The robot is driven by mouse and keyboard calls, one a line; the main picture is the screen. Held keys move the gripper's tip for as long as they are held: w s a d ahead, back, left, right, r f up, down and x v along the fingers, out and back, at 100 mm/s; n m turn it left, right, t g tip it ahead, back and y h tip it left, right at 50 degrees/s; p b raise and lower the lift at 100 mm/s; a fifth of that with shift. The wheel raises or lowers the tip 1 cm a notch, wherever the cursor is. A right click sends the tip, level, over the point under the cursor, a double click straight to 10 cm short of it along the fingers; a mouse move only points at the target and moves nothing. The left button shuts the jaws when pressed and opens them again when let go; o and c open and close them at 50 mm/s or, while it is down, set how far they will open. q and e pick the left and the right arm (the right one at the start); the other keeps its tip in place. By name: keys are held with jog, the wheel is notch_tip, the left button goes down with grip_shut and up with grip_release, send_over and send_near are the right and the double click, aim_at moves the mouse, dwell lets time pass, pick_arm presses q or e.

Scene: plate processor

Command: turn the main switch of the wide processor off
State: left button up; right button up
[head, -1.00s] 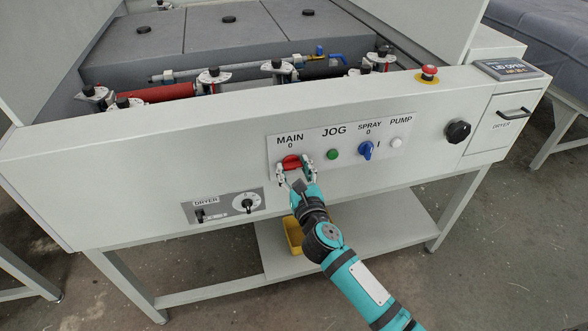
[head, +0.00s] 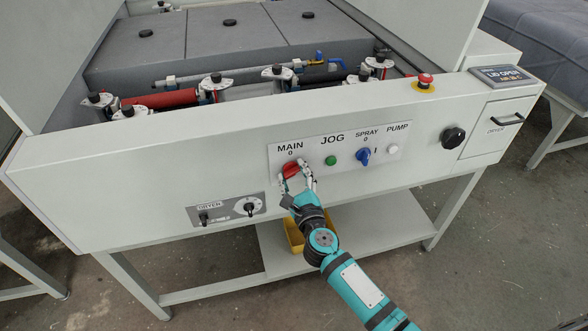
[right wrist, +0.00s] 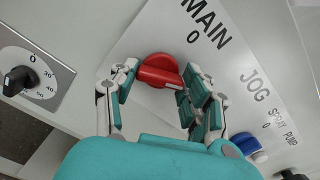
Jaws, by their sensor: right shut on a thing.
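The red main switch (head: 291,170) sits on the label plate under the words MAIN and 0, on the front panel of the wide processor (head: 120,172). In the right wrist view the red switch (right wrist: 160,72) has its white mark pointing away from the 0, roughly along the reading direction of MAIN. My right gripper (head: 296,180) is at the switch, its fingers on either side of the red handle and shut on it. In the right wrist view the right gripper (right wrist: 155,92) shows both fingers beside the handle. My left gripper is out of view.
Right of the switch are a green jog button (head: 330,160), a blue spray switch (head: 363,156) and a white pump button (head: 393,149). A dryer panel (head: 228,210) is at lower left. A red emergency button (head: 425,80) stands on the top edge. A yellow bin (head: 293,238) is below.

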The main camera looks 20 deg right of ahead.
jog(key=n+p, duration=0.3)
jog(key=n, duration=0.3)
jog(key=shift+n+p, duration=0.3)
jog(key=shift+p, duration=0.05)
jog(key=n+p, duration=0.1)
jog(key=n, duration=0.2)
jog(key=shift+n+p, duration=0.7)
jog(key=shift+n, duration=0.9)
jog(key=shift+f, duration=0.1)
jog(key=o, duration=1.2)
jog(key=shift+c, duration=0.2)
jog(key=shift+s, duration=0.25)
jog(key=s, duration=1.1)
jog(key=shift+s, duration=0.3)
